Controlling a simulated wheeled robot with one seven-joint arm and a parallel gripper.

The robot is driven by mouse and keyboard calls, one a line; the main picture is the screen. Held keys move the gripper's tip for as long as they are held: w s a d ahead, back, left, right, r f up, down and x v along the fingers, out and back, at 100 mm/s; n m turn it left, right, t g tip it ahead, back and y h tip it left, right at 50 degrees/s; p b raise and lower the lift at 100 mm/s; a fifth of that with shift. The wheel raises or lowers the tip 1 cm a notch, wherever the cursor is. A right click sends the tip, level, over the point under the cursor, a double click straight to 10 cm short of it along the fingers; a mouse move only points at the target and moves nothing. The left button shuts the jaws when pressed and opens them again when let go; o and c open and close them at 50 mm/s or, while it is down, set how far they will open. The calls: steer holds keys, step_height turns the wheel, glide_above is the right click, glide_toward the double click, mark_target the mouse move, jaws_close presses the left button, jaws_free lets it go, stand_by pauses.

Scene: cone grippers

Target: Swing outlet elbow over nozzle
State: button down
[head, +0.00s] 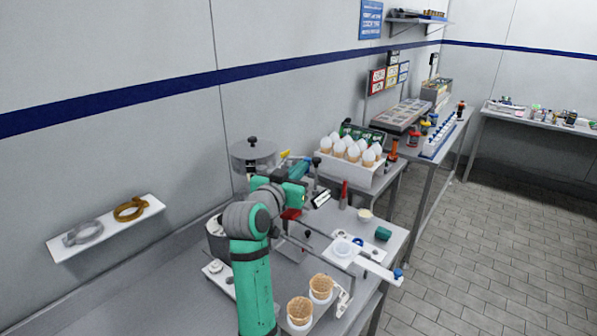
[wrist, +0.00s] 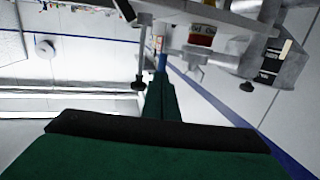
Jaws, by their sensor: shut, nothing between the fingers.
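My gripper (wrist: 161,78) is shut and empty; its green fingers lie together in the wrist view. In the head view my arm reaches over the metal table, and my gripper (head: 303,165) is partly hidden among the machine's parts. The machine has a grey drum (head: 253,154) with a black knob on top, behind my wrist. In the wrist view grey metal parts with black knobs (wrist: 138,84) surround the fingertips; whether they touch cannot be told. I cannot tell the outlet elbow or the nozzle apart from these parts.
Waffle cones (head: 300,309) stand at the table's front. A white box of wrapped cones (head: 350,172) stands behind. A wall shelf (head: 107,231) holds two rings.

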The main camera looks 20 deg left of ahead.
steer(key=shift+w, duration=0.65)
steer(key=shift+s+d, duration=0.1)
steer(key=shift+w, duration=1.4)
steer(key=shift+d, duration=0.15)
